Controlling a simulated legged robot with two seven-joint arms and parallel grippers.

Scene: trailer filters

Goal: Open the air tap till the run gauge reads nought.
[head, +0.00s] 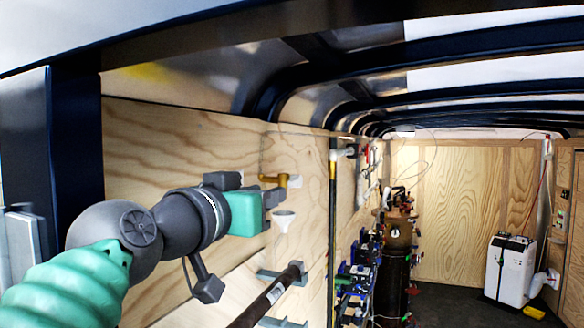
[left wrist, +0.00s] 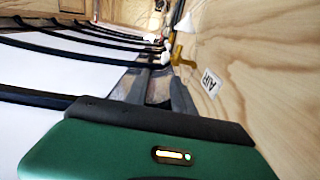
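A brass tap (head: 277,180) sticks out of the wooden wall in the head view. It also shows in the left wrist view (left wrist: 181,57), beside a white label reading AIR (left wrist: 210,82). My left gripper (head: 272,198) is close to the tap, just below it in the head picture. In the left wrist view its two dark fingers (left wrist: 160,85) stand apart with nothing seen between them. Whether a finger touches the tap I cannot tell. I cannot make out a run gauge or its reading. My right gripper is not in view.
A white funnel (head: 283,221) is just below the tap. A dark tube (head: 268,298) lies on wall brackets below it. A dark vertical pipe (head: 332,220) stands to the right. Farther back are a tall dark cylinder (head: 396,265) and a white unit (head: 508,270). Floor between these is mostly clear.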

